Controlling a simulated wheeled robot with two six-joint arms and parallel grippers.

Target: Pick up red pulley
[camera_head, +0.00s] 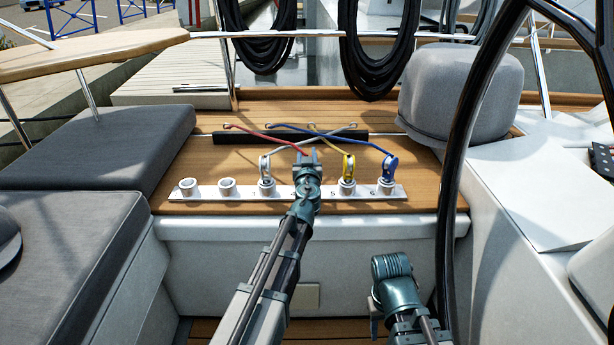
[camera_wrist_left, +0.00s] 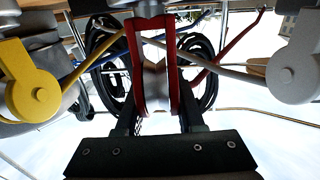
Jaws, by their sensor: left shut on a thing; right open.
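The red pulley (camera_wrist_left: 136,72) sits between the dark fingers of my left gripper (camera_head: 307,160) in the left wrist view. Its two red side plates show around a pale wheel. My left gripper is shut on it above the numbered pale strip (camera_head: 303,194). In the head view my gripper hides the pulley. The red rope (camera_head: 262,134) runs from it up and left to the back of the deck. My right gripper (camera_head: 375,318) is open, low at the front right, apart from the strip; its fingers are small here.
A white pulley (camera_head: 266,180) stands to the left of my left gripper; a yellow pulley (camera_head: 347,174) and a blue pulley (camera_head: 389,170) stand to the right. Two silver posts at the strip's left end are bare. Ropes cross behind. The black wheel (camera_head: 466,130) rises at right.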

